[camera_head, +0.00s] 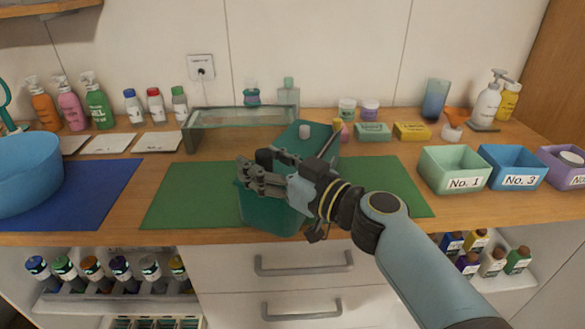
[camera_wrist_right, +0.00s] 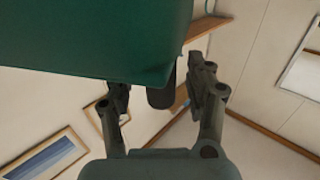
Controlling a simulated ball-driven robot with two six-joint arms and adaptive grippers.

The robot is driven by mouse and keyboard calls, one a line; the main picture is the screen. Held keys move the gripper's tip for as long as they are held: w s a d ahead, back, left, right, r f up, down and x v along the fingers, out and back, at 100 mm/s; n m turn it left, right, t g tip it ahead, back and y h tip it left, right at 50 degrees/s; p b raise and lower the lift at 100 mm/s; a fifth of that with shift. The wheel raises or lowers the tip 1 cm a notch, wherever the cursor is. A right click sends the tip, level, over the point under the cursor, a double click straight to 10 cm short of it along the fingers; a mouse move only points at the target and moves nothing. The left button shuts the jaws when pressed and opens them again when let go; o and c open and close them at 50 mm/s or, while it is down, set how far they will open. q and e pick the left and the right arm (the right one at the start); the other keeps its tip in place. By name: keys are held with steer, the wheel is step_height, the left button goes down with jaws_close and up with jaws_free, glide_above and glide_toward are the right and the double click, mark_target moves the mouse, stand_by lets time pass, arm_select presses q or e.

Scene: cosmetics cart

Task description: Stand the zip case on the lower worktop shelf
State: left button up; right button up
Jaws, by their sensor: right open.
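The dark green zip case (camera_head: 268,212) is at the front of the green mat, partly hidden by my right gripper (camera_head: 258,176). A similar teal surface (camera_head: 318,143) shows behind the gripper; I cannot tell whether it is the same piece. In the right wrist view the green case (camera_wrist_right: 100,40) fills the upper left, close to the fingers. My right gripper (camera_wrist_right: 162,92) has its fingers apart, with a short dark part of the case (camera_wrist_right: 162,88) between them. A low glass-topped shelf (camera_head: 240,115) stands on the worktop behind. My left gripper is not in view.
The green mat (camera_head: 180,200) has bare room at the left. A blue bowl (camera_head: 28,175) stands on a blue mat (camera_head: 105,200). Bins No. 1 (camera_head: 453,170) and No. 3 (camera_head: 513,167) stand at the right. Bottles and jars line the wall.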

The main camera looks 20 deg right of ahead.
steer(key=shift+c, duration=0.2)
jaws_close()
stand_by(0.9)
